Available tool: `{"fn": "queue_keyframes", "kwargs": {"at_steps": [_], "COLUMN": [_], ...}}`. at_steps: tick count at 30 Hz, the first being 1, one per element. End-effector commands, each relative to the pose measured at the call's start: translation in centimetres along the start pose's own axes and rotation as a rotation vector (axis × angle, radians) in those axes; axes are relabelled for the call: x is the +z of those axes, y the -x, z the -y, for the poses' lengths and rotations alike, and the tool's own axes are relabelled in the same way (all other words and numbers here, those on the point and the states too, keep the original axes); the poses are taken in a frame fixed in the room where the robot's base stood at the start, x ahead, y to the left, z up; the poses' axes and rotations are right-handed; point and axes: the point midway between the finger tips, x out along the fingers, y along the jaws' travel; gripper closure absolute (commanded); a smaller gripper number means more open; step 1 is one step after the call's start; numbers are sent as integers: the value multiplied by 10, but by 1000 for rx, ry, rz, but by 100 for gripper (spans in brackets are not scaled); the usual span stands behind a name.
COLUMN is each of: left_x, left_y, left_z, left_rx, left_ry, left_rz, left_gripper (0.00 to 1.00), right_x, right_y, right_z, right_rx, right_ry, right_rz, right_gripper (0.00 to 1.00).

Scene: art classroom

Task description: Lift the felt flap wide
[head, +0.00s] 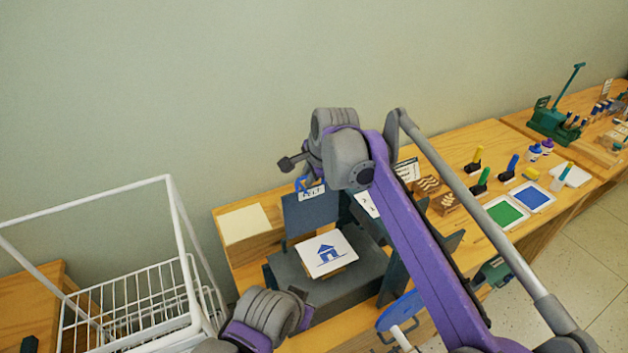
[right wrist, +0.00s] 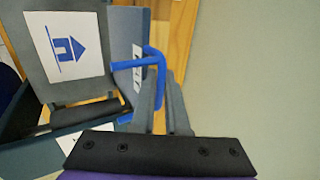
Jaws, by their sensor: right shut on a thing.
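The felt flap (head: 308,216) is a dark blue-grey panel with a white label near its top edge. It stands raised at the back of the grey press bed (head: 340,290). It also shows in the right wrist view (right wrist: 125,52). My right gripper (head: 305,186) is at the flap's top edge, partly hidden by its own arm. In the right wrist view its fingers (right wrist: 160,88) are shut on the blue handle (right wrist: 155,58) of the flap. A white sheet with a blue house print (head: 326,253) lies on the bed.
A blue disc (head: 400,310) is at the press's right side. A blank cream sheet (head: 244,222) lies left of the flap. A white wire rack (head: 130,305) stands at left. Green and blue ink trays (head: 505,212) and bottles are on the right. The wall is close behind.

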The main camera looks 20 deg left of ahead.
Motion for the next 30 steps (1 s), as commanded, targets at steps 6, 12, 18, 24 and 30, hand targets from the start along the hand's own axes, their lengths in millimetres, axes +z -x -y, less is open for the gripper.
{"fn": "queue_keyframes", "kwargs": {"at_steps": [6,12,18,24,30], "left_x": [-4,-6,-6,-6,-6], "left_y": [2,2,2,2,2], "left_z": [0,0,0,0,0], "left_rx": [0,0,0,0,0], "left_ry": [0,0,0,0,0], "left_rz": [-5,-7,-7,-7,-7], "left_gripper": [100,100,100,100,100], "right_x": [1,1,1,1,2], "right_y": [-8,-11,-12,-12,-12], "right_z": [10,13,13,13,13], "right_rx": [69,97,104,104,105], "right_ry": [1,-1,-1,-1,0], "right_rz": [2,3,3,3,3], "right_gripper": [100,100,100,100,61]}}
